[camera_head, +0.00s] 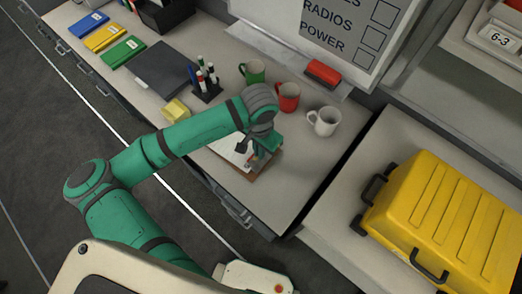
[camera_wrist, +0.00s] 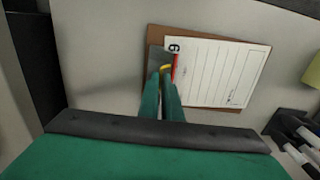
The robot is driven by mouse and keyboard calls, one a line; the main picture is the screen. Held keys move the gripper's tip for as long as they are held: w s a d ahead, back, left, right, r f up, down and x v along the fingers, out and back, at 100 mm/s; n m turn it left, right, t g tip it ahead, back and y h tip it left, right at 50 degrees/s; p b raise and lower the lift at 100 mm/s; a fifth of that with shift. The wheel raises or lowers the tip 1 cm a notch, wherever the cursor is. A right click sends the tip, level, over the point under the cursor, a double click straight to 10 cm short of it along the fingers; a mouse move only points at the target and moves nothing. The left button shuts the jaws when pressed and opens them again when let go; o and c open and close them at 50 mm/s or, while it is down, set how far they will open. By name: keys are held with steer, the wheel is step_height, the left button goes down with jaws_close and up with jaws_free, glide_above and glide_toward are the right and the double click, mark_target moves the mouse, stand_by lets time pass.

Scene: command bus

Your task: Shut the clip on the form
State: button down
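The clipboard (camera_wrist: 208,102) is a brown board lying flat on the counter, with a white lined form (camera_wrist: 215,72) on it. The form carries a dark figure and a red strip at its left end. The clip (camera_wrist: 154,60) is a grey metal piece at the board's left end, partly hidden by my fingers. A small yellow patch shows at the fingertips. My gripper (camera_wrist: 162,78) has its two green fingers close together over the clip end. I cannot tell whether they touch the clip. In the head view my gripper (camera_head: 253,157) is above the clipboard (camera_head: 267,172).
Green (camera_head: 253,72), red (camera_head: 287,97) and white (camera_head: 324,122) mugs stand behind the clipboard. A pen holder (camera_head: 206,90) and yellow notes (camera_head: 176,109) are to its left. A yellow case (camera_head: 450,215) sits to the right. Bare counter lies in front of the mugs.

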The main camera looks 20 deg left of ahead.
steer(key=shift+w+a+f, duration=0.1)
steer(key=shift+w+a, duration=0.1)
steer(key=shift+a, duration=0.2)
steer(key=shift+w+a+f, duration=0.1)
steer(key=shift+a, duration=0.1)
steer(key=shift+a+f, duration=0.3)
steer(key=shift+a, duration=0.15)
stand_by(0.4)
steer(key=shift+w, duration=0.1)
steer(key=c, duration=1.9)
jaws_free()
steer(key=shift+r, duration=4)
